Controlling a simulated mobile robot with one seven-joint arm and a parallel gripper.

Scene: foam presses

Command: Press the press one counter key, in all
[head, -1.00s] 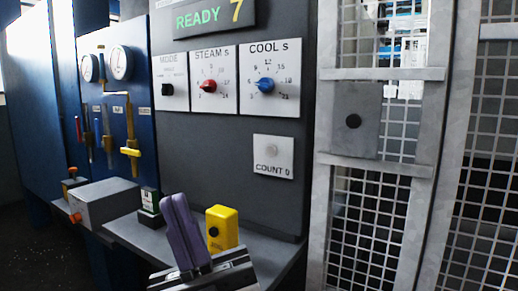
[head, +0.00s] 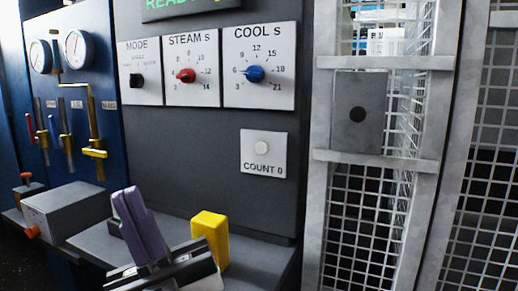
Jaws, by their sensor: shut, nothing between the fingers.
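The counter key is a round pale button (head: 262,148) on a small white plate (head: 264,168) marked COUNT 0, on the dark panel. The panel's display (head: 190,6) is partly cut off at the top and shows part of READY in green. My gripper (head: 127,200) is at the lower left, in front of the ledge, below and left of the key and apart from it. Its purple fingers are shut together with nothing between them.
A yellow block (head: 211,238) stands on the ledge (head: 258,262) close right of my gripper. A grey box (head: 66,212) is at left. MODE (head: 137,80), red STEAM (head: 186,75) and blue COOL (head: 255,74) knobs sit above. A mesh gate (head: 365,215) stands at right.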

